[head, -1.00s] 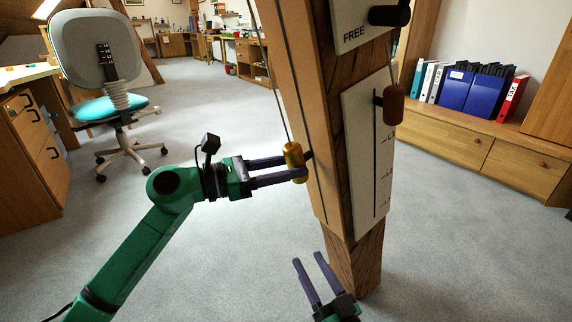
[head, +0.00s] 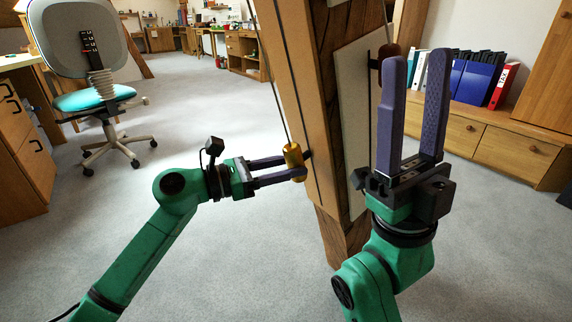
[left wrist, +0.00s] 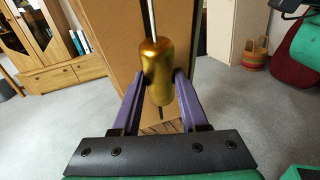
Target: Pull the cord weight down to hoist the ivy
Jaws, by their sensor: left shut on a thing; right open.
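The brass cord weight (head: 293,157) hangs on a thin cord (head: 272,85) along the light face of the timber post (head: 290,60). My left gripper (head: 300,166) is shut on the weight; the left wrist view shows the brass weight (left wrist: 157,70) between its two purple fingers. My right gripper (head: 412,105) is open and empty, fingers pointing up, in front of the post's right face. The ivy is not visible.
A swivel chair (head: 95,100) and a desk with drawers (head: 20,150) stand at the left. A low wooden cabinet (head: 490,140) with binders (head: 470,80) stands at the right. The carpet around the post is clear.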

